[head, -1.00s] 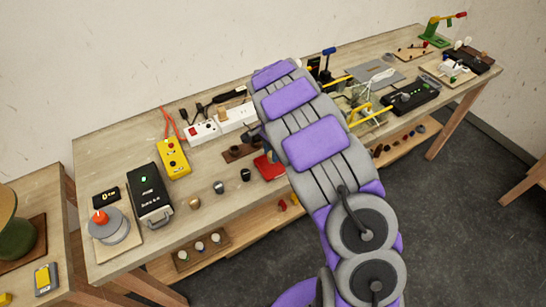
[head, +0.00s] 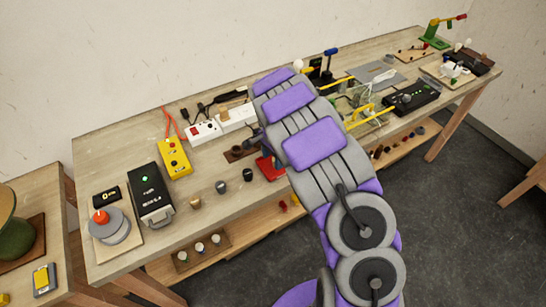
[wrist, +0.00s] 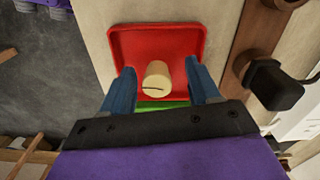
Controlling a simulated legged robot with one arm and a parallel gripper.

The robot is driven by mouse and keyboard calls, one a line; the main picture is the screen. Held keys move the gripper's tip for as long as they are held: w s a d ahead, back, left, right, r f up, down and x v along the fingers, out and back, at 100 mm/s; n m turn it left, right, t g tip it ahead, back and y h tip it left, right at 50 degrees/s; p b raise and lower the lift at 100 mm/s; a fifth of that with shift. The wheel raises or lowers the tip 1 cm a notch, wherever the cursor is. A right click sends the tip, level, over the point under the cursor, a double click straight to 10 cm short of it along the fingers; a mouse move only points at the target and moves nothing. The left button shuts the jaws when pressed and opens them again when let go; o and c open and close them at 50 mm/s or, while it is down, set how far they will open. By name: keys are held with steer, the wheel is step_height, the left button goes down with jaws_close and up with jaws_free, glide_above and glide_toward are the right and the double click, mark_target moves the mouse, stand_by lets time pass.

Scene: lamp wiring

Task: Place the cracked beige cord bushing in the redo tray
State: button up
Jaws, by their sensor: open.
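The beige cord bushing (wrist: 157,76) shows in the wrist view as a short cylinder with a dark crack line on its near face. It appears at the red tray (wrist: 125,42), against the tray's floor. My gripper (wrist: 164,74) is open, with one blue finger on each side of the bushing and a visible gap on both sides. Whether the bushing fully rests on the tray floor is hard to tell. In the head view, part of the red tray (head: 266,170) shows beside my arm, which hides my gripper and the bushing.
A green surface (wrist: 160,105) shows just below the red tray. A brown wooden strip with a black plug (wrist: 272,84) lies to the tray's right. Several small cups (head: 221,187) stand left of the tray, near the bench front. A white power strip (head: 238,117) lies behind.

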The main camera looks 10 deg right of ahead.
mark_target(273, 159)
steer(key=shift+d+r, duration=0.4)
steer(key=shift+r, duration=0.05)
step_height(273, 159, up, 10)
steer(key=p, duration=0.2)
steer(key=s+d+r+n, duration=0.2)
steer(key=s+r, duration=0.5)
steer(key=r, duration=0.1)
steer(key=s+r+n, duration=0.1)
steer(key=s+n, duration=0.2)
steer(key=s, duration=0.8)
steer(key=s+a+r+n+g, duration=0.1)
steer(key=s+n, duration=0.3)
steer(key=s, duration=0.8)
steer(key=s+a+r+n, duration=0.1)
steer(key=s+r+n, duration=0.2)
steer(key=s, duration=0.9)
steer(key=shift+n+g, duration=0.3)
steer(key=shift+g, duration=0.1)
